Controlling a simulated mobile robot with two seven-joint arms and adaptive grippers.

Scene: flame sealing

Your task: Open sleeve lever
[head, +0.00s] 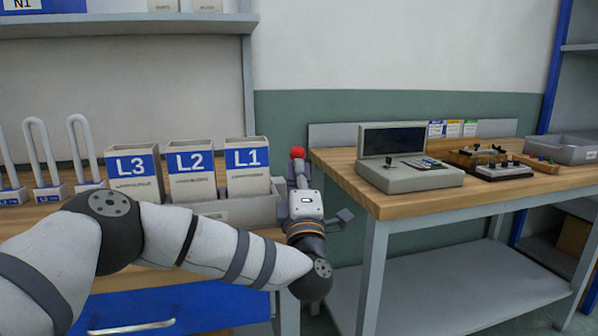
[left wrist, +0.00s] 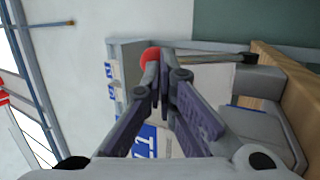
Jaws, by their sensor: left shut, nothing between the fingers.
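The lever's round red knob (head: 297,153) shows just beyond my left gripper, at the right end of the left bench. It also shows in the left wrist view (left wrist: 150,54), at the fingertips and slightly left of them. The lever's shaft and the sleeve are mostly hidden by my gripper. My left gripper (head: 299,177) is shut and empty, pointing away toward the knob. In the left wrist view its fingers (left wrist: 165,76) meet right beside the knob; I cannot tell whether they touch it. My right gripper is not in view.
Bins labelled L3 (head: 133,172), L2 (head: 191,172) and L1 (head: 248,168) stand close left of my gripper. The right table (head: 440,205) carries a grey device with a screen (head: 410,172) and a grey tray (head: 563,149). A gap separates the benches.

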